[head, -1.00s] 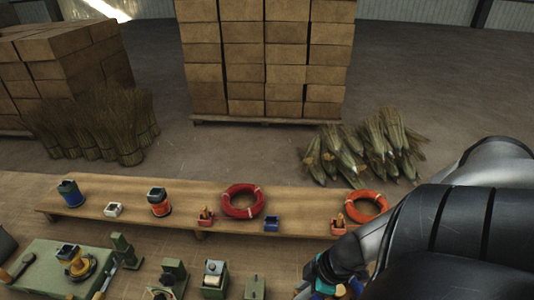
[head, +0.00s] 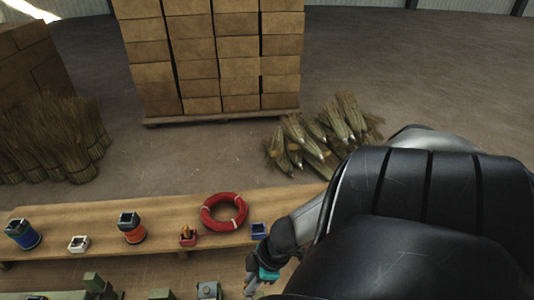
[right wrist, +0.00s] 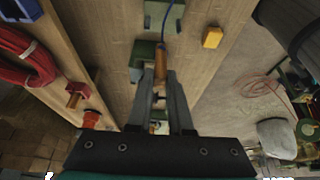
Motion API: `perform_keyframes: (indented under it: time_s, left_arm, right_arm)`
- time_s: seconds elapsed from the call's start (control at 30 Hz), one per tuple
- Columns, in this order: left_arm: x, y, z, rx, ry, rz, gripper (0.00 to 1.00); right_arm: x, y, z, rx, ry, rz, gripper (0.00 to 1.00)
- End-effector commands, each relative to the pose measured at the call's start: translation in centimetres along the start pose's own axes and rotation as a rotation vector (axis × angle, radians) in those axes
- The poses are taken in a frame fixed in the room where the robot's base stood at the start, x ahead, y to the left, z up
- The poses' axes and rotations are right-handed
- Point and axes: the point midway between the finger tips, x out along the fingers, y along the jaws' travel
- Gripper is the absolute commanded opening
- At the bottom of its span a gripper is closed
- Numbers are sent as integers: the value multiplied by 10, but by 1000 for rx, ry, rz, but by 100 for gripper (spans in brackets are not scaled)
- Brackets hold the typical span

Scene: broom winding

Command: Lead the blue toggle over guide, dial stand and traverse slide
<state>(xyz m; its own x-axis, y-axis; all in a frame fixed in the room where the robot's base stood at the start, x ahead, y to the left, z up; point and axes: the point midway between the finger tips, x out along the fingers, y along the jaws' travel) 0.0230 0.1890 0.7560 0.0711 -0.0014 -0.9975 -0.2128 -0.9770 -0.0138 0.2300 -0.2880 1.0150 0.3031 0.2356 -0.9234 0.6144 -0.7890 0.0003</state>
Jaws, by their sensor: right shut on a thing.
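In the right wrist view my right gripper (right wrist: 161,82) is shut on a brown-orange toggle (right wrist: 160,62). A thin blue cord (right wrist: 172,12) runs from it toward the top of the picture. A green stand (right wrist: 144,54) lies just beyond the fingertips; I cannot tell if the toggle touches it. A green-and-white fixture (right wrist: 152,14) stands farther up under the cord. In the head view the right gripper (head: 256,283) is small and partly hidden by my arm. Green fixture tops (head: 94,283) (head: 208,290) show at the bottom edge. My left gripper is not in view.
A long bench holds a blue spool (head: 22,234), a white tray (head: 78,243), an orange spool (head: 132,228), a red holder (head: 188,236), a red coil (head: 223,212) and a blue box (head: 258,230). A yellow block (right wrist: 212,37) lies near the green stand.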

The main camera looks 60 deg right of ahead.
Motion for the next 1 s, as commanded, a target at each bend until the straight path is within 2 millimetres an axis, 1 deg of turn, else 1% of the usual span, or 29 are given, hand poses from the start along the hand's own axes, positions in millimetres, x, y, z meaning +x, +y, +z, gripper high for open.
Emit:
perform_keyframes:
  time_s: [0.03, 0.2, 0.67, 0.87, 1.0]
  left_arm:
    - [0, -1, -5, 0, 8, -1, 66]
    - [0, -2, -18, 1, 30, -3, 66]
    - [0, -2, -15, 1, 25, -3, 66]
    - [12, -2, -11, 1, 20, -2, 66]
    - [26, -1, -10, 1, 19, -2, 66]
  right_arm:
    - [4, 0, -10, 1, 5, 0, 0]
    - [14, -1, -35, 1, 5, -1, 0]
    - [42, -1, -104, -1, 4, -2, 0]
    - [56, 0, -132, -2, 4, -1, 0]
    - [67, -1, -152, -1, 4, -1, 0]
